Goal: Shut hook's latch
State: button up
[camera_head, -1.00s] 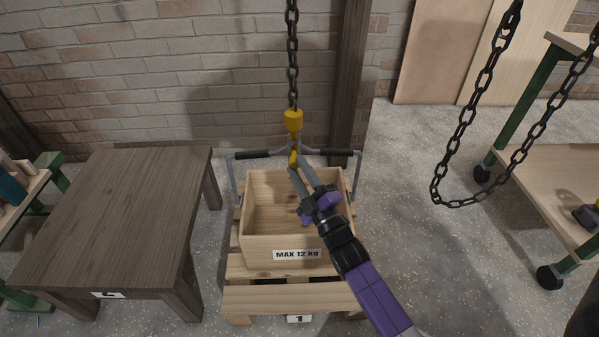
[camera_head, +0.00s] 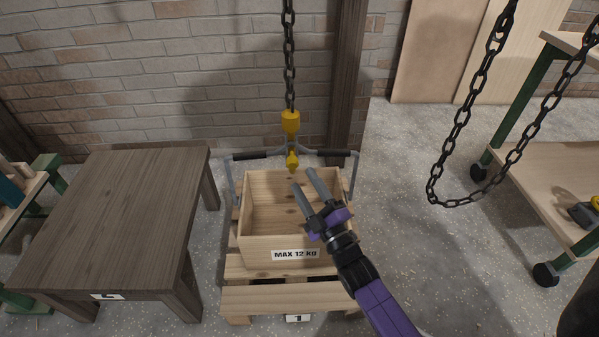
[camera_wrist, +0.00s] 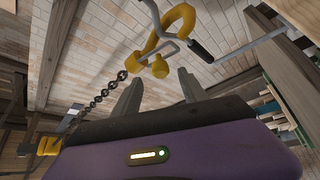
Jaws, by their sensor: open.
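The yellow hook (camera_head: 292,160) hangs under a yellow block (camera_head: 291,122) on a dark chain, above the back of the wooden crate (camera_head: 262,245). In the wrist view the hook (camera_wrist: 183,18) curves near a grey bar and the crate's dark-gripped handle (camera_wrist: 200,50).
The crate, labelled MAX 12 KG, sits on a wooden pallet (camera_head: 285,299). A dark wooden table (camera_head: 125,215) stands at left. A slack chain loop (camera_head: 450,195) hangs at right by a green-framed cart (camera_head: 535,165). Brick wall lies behind.

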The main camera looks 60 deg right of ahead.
jog(key=shift+v, duration=1.6)
jog(key=s+a+r+m+g+y, duration=0.1)
jog(key=s+a+r+m+y, duration=0.15)
jog(key=s+a, duration=0.55)
jog(key=s+a+r+m+g+y, duration=0.1)
jog(key=s+a+m+g+y, duration=0.1)
jog(key=s+a+y, duration=0.4)
jog(key=s+a+r+m+g+y, duration=0.1)
jog(key=s+a+r+m, duration=0.1)
jog(key=s+a, duration=0.75)
notch_tip(320, 180, up, 27)
jog(key=w+p, duration=0.1)
jog(key=p, duration=2.6)
jog(key=shift+r, duration=0.2)
